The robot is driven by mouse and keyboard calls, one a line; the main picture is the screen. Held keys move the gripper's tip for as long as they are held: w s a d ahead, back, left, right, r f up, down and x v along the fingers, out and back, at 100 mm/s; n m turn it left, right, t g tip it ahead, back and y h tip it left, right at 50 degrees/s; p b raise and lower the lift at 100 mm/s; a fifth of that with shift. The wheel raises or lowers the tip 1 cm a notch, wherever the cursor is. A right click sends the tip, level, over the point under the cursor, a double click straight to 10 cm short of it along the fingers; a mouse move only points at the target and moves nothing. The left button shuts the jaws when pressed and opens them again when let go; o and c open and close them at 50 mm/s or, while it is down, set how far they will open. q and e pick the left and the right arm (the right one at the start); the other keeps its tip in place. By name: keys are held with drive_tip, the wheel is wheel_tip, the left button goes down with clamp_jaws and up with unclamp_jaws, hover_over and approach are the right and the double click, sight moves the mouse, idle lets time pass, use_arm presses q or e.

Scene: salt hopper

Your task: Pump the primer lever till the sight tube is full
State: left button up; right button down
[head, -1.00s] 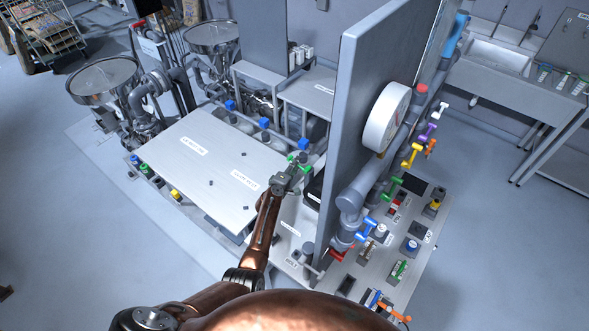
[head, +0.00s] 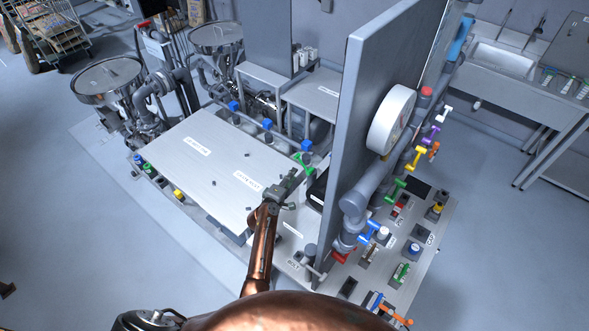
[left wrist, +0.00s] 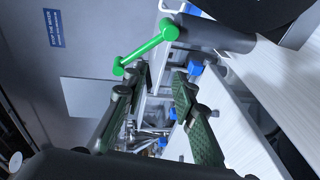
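A green T-shaped handle (head: 303,160) stands beyond the far right corner of the pale deck, left of the tall grey panel. In the left wrist view the green handle (left wrist: 145,50) sits on a grey pipe, ahead of the fingertips. My left gripper (head: 296,174) is just short of it. The left wrist view shows the fingers (left wrist: 160,80) apart, with nothing between them. I cannot tell whether this handle is the primer lever. I cannot make out the sight tube. My right gripper is not in view.
The tall grey panel (head: 352,120) rises close to the right of my left gripper. A white gauge (head: 391,118) and several coloured handles are on its right side. Blue-topped valves (head: 267,124) line the back of the pale deck (head: 205,165). Two metal hoppers (head: 108,76) stand at left.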

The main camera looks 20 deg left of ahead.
use_arm(q)
drive_tip(key=s+a+f+m+g, duration=0.2)
drive_tip(key=s+a+m, duration=0.1)
drive_tip(key=s, duration=0.6)
drive_tip(key=s+a+f+m+g, duration=0.2)
drive_tip(key=s+a+m+g, duration=0.15)
drive_tip(key=s, duration=0.45)
drive_tip(key=s+a+f+m+g, duration=0.15)
drive_tip(key=s+m, duration=0.25)
drive_tip(key=s, duration=0.5)
drive_tip(key=s+a+r+m+g+y, duration=0.2)
drive_tip(key=s+a, duration=0.1)
drive_tip(key=s, duration=0.9)
drive_tip(key=s+a+r+m+g+y, duration=0.1)
drive_tip(key=s+a+m+g+y, duration=0.15)
drive_tip(key=s, duration=0.95)
wheel_tip(320, 180, down, 35)
drive_tip(key=s+g+h+b, duration=0.1)
drive_tip(key=g+b, duration=0.1)
drive_tip(key=b, duration=0.4)
drive_tip(key=s+d+f+m+g+b, duration=0.1)
drive_tip(key=s+f+b, duration=0.3)
drive_tip(key=s+f, duration=1.6)
wheel_tip(320, 180, down, 3)
drive_tip(key=shift+s+f+b, duration=0.1)
drive_tip(key=shift+s+b, duration=0.05)
drive_tip(key=shift+b, duration=0.15)
